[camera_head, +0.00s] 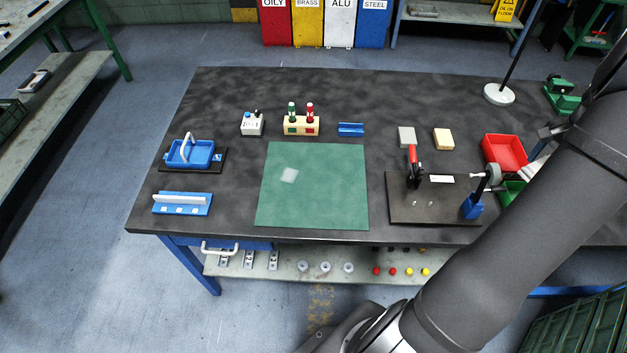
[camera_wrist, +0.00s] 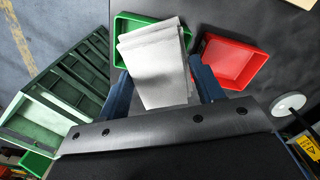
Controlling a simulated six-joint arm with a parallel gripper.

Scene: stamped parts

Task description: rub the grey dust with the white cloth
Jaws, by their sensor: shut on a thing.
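The grey dust (camera_head: 289,175) is a small pale patch on the green mat (camera_head: 330,205), left of the mat's middle and toward its back. The white cloth (camera_wrist: 155,70) shows in the wrist view as a folded, layered piece. My gripper (camera_wrist: 163,88) is shut on the cloth, with a blue finger on each side of it. The cloth is over a green bin (camera_wrist: 121,27), far to the right of the mat. In the head view my arm hides the gripper.
A red bin (camera_head: 504,152) stands beside the green bin. A dark board (camera_head: 440,212) with a red-handled clamp (camera_head: 412,163) lies between the bins and the mat. Blocks, a bottle holder (camera_head: 301,126) and blue fixtures stand around the mat. The mat is otherwise clear.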

